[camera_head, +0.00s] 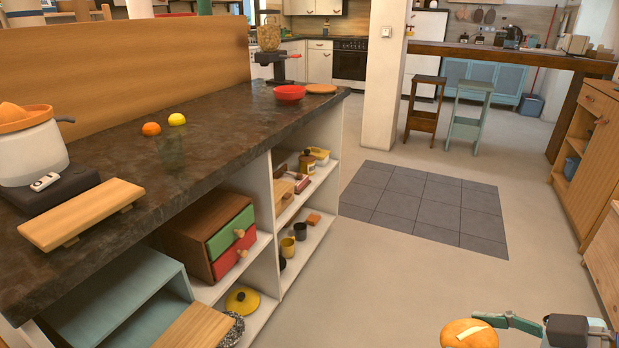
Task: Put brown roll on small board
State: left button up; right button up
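A brown roll (459,338) shows at the bottom right edge of the head view, partly cut off by the frame. The other finger is hidden. A small wooden board (82,212) on short feet lies on the dark counter at the left, far from the roll. My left gripper is not in view.
The dark counter (215,150) carries a white juicer (30,152), an orange (151,129), a lemon (177,119), a clear glass (171,154) and a red bowl (289,94). Shelves beneath hold a drawer box (205,235) and pots. The floor (390,270) right of the counter is clear.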

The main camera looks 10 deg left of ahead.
aim_at(83, 206)
jog(key=k, duration=0.5)
jog(key=u, duration=1.8)
jog(key=i, duration=0.25)
